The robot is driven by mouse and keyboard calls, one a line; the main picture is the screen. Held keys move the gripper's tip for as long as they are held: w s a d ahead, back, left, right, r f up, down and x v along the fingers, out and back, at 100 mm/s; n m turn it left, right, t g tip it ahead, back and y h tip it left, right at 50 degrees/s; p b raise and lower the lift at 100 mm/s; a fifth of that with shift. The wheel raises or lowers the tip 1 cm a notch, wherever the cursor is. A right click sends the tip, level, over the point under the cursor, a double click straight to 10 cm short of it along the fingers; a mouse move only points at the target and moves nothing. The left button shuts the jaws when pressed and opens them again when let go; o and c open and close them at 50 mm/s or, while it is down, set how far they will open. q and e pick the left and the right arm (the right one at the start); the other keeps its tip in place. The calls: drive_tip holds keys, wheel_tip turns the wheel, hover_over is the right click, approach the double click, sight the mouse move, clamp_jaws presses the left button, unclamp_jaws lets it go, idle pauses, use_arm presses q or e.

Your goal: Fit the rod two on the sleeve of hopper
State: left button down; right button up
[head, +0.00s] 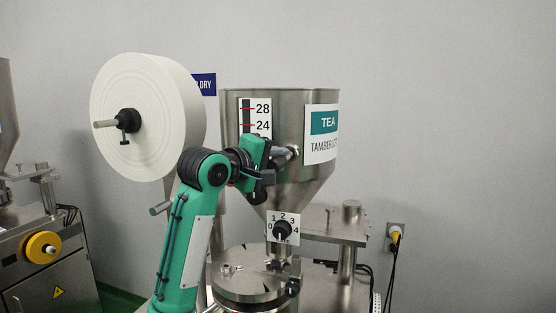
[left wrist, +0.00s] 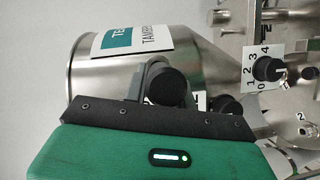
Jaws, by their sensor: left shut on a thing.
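The steel hopper (head: 310,170) stands in the middle of the head view, with a level scale and a TEA label; it also shows in the left wrist view (left wrist: 85,75). A short metal cylinder (head: 288,155) stands out from its front wall; I cannot tell whether this is the sleeve or the rod's end. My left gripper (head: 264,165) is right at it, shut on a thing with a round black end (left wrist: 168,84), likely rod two. The gripper hides most of the held thing and where it meets the hopper. My right gripper is not in view.
A large white paper roll (head: 150,115) hangs at the left on a black hub. Below the hopper are a numbered dial (head: 282,230) and a round steel lid (head: 255,275). A steel post (head: 348,250) stands at the right. Another machine (head: 40,260) is far left.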

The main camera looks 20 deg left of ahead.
sight(271, 163)
use_arm(q)
drive_tip(key=shift+s+a, duration=0.1)
drive_tip(key=shift+s, duration=1.7)
drive_tip(key=shift+r, duration=0.1)
drive_tip(key=shift+w, duration=0.4)
idle(0.6)
drive_tip(key=shift+w, duration=0.3)
drive_tip(key=shift+w, duration=3.15)
drive_tip(key=c, duration=1.1)
unclamp_jaws()
drive_tip(key=shift+o, duration=0.2)
